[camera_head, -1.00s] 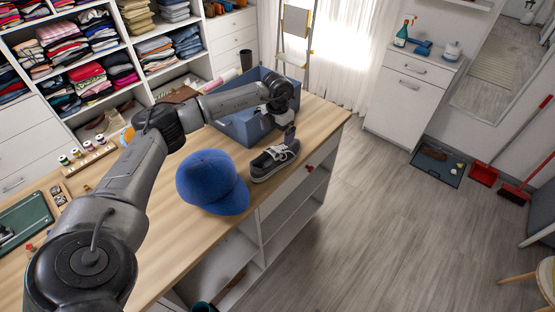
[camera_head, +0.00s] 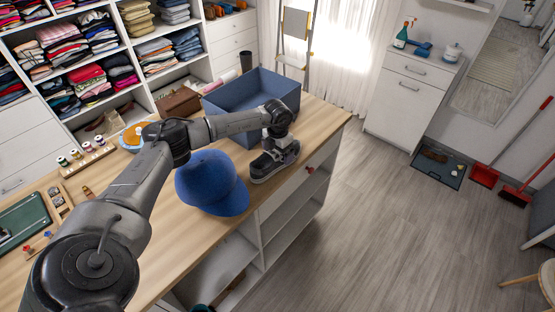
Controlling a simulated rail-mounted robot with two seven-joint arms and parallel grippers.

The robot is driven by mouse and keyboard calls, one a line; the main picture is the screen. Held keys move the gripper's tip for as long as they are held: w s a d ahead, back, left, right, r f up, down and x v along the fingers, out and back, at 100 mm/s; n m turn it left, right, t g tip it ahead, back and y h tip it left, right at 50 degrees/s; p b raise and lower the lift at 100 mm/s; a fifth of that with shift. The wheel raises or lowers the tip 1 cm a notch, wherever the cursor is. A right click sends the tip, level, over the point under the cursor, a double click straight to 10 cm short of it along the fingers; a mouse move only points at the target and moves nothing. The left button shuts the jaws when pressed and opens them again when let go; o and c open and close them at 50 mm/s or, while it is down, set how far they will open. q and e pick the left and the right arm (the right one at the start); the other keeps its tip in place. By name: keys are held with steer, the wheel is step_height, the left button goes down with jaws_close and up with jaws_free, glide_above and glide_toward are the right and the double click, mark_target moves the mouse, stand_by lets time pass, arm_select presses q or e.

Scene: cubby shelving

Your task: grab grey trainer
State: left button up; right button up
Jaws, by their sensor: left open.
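The grey trainer (camera_head: 268,167) has a pale sole and stands on the wooden counter (camera_head: 130,222) near its front right edge. My left gripper (camera_head: 277,147) points down at the top of the trainer, at its ankle opening. Its jaws are open, and the fingertips are partly hidden against the shoe, so I cannot tell whether they touch it. My right gripper is not in view.
A blue cap (camera_head: 211,183) sits just left of the trainer. A blue open box (camera_head: 250,94) stands behind it. A spool rack (camera_head: 88,158) and a green board (camera_head: 22,222) lie to the left.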

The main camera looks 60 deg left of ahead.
arm_select(q)
steer(key=shift+c, duration=0.5)
steer(key=c, duration=1)
steer(key=shift+c, duration=0.5)
steer(key=shift+r, duration=0.15)
